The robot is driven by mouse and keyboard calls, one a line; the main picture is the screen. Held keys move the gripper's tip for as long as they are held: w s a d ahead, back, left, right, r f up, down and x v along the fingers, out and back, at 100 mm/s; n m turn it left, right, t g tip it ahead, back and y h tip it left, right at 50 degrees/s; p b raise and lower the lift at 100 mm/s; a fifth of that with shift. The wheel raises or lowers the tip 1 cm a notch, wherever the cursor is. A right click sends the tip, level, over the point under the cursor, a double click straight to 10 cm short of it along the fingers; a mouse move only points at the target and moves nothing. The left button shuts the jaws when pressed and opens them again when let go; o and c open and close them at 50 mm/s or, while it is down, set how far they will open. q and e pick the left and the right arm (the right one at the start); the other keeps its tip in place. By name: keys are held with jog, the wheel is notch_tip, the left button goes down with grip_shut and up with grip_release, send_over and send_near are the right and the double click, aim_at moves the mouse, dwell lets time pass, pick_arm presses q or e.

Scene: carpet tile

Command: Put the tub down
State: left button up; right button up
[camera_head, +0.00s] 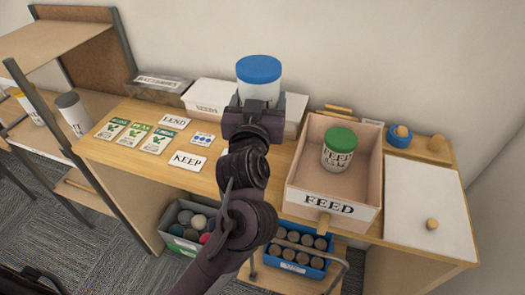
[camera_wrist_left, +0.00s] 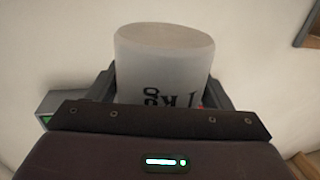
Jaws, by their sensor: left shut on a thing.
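A white tub with a blue lid (camera_head: 259,80) is held upright in my left gripper (camera_head: 257,103). It hides part of the white box behind it. In the left wrist view the white tub (camera_wrist_left: 163,65) sits between the two fingers of my left gripper (camera_wrist_left: 160,92), which press on its sides. My right gripper is not in view.
An open box marked FEED (camera_head: 299,175) holds a green-lidded tub (camera_head: 338,149). A white board (camera_head: 425,195) is at right. A blue crate (camera_head: 290,262) stands below.

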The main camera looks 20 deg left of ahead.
pick_arm(q)
notch_tip(320, 180, down, 19)
jog(key=shift+f, duration=0.15)
dwell(0.5)
jog(key=shift+f, duration=0.1)
jog(key=o, duration=1.6)
jog(key=shift+f, duration=0.15)
jog(key=shift+o, duration=0.2)
